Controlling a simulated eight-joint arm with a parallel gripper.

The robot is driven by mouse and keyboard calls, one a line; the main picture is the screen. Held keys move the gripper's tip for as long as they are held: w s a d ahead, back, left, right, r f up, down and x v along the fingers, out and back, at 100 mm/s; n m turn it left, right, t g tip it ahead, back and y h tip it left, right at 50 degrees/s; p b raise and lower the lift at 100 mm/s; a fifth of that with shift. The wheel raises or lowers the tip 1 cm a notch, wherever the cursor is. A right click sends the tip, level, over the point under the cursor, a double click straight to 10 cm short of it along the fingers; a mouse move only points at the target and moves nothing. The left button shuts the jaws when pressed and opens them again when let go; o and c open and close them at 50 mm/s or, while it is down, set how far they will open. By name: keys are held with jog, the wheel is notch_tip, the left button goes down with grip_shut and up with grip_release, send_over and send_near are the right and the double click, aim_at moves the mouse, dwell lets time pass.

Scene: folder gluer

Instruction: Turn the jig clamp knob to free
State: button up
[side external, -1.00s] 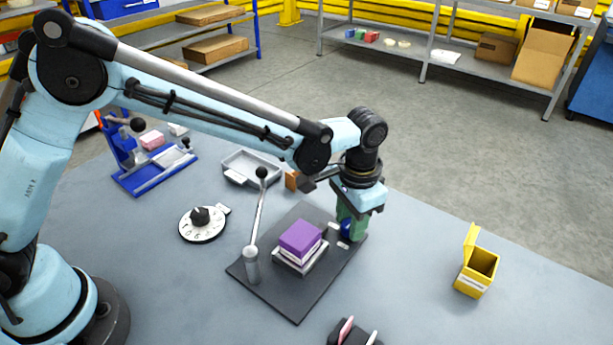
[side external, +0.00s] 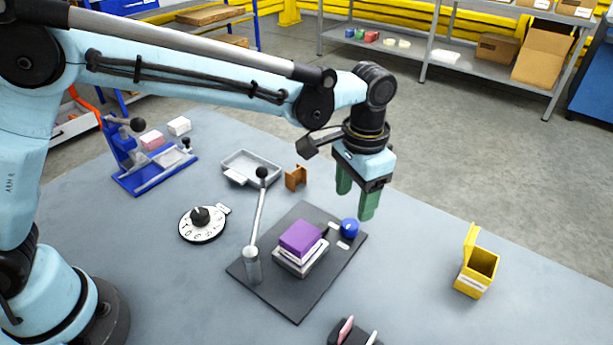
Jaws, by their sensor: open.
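The jig is a dark flat plate (side external: 298,300) on the table with a purple block (side external: 300,238) seated in a pale holder (side external: 300,263). A round blue knob (side external: 350,228), which I take as the clamp knob, stands near the plate's back right corner. Two small white labels lie beside it, too small to read. A short dark piece shows between knob and block; I cannot tell the knob's setting. My gripper (side external: 356,205) has green fingers, is open and empty, and hangs above the knob, apart from it.
A tall lever with a black ball (side external: 262,172) rises at the plate's left. A white dial (side external: 202,226), a grey tray (side external: 250,167), a brown block (side external: 296,178) and a blue fixture (side external: 155,172) stand left and behind. A yellow open box (side external: 476,275) stands right, with clear table between.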

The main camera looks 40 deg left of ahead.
aim_at(351, 225)
jog(key=shift+d+r, duration=0.1)
jog(key=shift+r, duration=2.7)
jog(key=s+a+n+t, duration=0.2)
jog(key=s+a, duration=0.4)
jog(key=a, duration=0.5)
jog(key=s+a+n+t, duration=0.3)
jog(key=s+a+t, duration=0.2)
jog(key=a, duration=0.7)
jog(key=shift+s+f, duration=0.15)
jog(key=shift+s, duration=0.9)
